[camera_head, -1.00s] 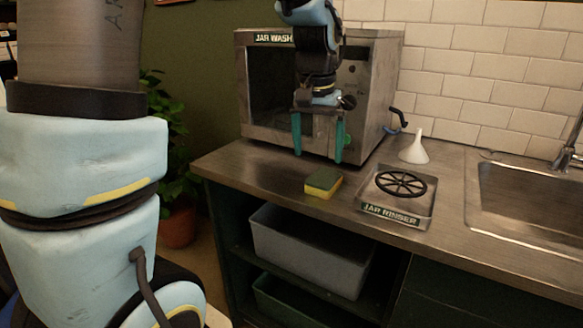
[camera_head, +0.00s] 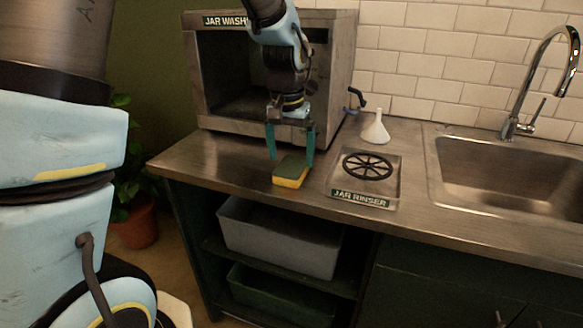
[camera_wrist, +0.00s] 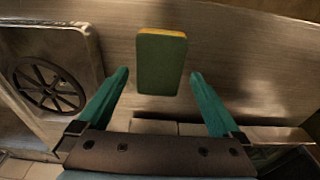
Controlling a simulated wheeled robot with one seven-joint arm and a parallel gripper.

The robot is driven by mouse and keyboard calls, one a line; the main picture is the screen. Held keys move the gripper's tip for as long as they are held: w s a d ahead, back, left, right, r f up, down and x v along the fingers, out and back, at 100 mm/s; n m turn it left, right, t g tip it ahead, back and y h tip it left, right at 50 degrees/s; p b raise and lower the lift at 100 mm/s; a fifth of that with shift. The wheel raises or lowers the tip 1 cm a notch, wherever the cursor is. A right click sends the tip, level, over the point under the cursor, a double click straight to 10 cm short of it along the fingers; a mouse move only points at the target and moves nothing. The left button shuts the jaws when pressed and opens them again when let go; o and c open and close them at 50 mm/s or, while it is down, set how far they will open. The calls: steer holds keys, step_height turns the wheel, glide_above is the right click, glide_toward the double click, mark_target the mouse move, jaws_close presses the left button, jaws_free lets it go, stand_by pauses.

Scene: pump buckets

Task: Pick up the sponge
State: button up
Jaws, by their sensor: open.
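The sponge (camera_head: 291,171) is yellow with a dark green top and lies flat on the counter near its front edge. In the wrist view the sponge (camera_wrist: 161,62) shows green side up, a little beyond the fingertips and between their lines. My gripper (camera_head: 290,152) has two teal fingers, spread apart, one on each side of the sponge in the head view. The gripper (camera_wrist: 158,75) is open and empty in the wrist view. From these views I cannot tell exactly how high the fingertips are above the counter.
The jar washer (camera_head: 225,80) stands behind my gripper. The jar rinser (camera_head: 365,199) with its black wheel is right of the sponge. A white funnel (camera_head: 376,129) and the sink (camera_head: 510,175) are farther right. Counter left of the sponge is clear.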

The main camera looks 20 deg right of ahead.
steer(key=shift+w+d+f, duration=0.1)
steer(key=shift+d+f, duration=0.05)
steer(key=shift+f, duration=1.1)
steer(key=c, duration=1.2)
